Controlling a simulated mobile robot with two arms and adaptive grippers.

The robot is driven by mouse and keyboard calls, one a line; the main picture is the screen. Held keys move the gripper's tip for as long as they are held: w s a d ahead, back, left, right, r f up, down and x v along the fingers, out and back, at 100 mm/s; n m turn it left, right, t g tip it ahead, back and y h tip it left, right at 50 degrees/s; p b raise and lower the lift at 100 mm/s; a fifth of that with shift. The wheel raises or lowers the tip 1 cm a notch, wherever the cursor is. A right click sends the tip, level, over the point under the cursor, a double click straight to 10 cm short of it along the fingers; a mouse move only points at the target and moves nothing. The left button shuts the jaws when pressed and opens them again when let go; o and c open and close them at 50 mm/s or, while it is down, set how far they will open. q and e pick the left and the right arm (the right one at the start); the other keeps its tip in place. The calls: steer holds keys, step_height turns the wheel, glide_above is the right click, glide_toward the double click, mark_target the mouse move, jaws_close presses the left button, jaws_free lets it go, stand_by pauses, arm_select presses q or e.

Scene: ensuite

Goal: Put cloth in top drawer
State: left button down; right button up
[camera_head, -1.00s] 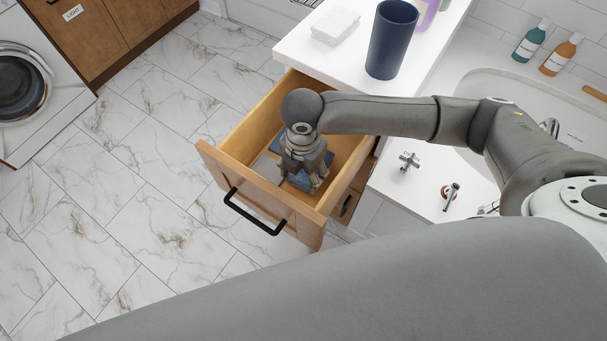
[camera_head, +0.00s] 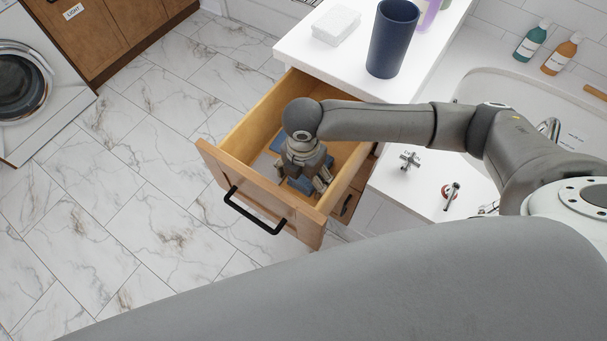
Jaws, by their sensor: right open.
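The top drawer (camera_head: 262,193) is pulled out from the white-topped cabinet, its wooden front and black handle facing the lower left. A blue cloth (camera_head: 299,184) lies inside the drawer, partly hidden under my gripper. My right gripper (camera_head: 305,185) reaches down into the drawer over the cloth, with its fingers open. I cannot tell whether the fingers touch the cloth. A grey flat patch shows beside the cloth in the drawer. My left gripper is not in view.
A dark blue cup (camera_head: 391,40) and a white box (camera_head: 337,24) stand on the white counter (camera_head: 318,56) behind the drawer. Taps and a basin (camera_head: 482,95) lie to the right. A washing machine (camera_head: 24,88) is at far left. The marble floor is clear.

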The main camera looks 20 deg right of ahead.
mark_target(303, 178)
step_height(303, 178, up, 12)
steer(key=shift+r+p, duration=0.15)
steer(key=shift+p, duration=0.3)
stand_by(0.5)
stand_by(0.8)
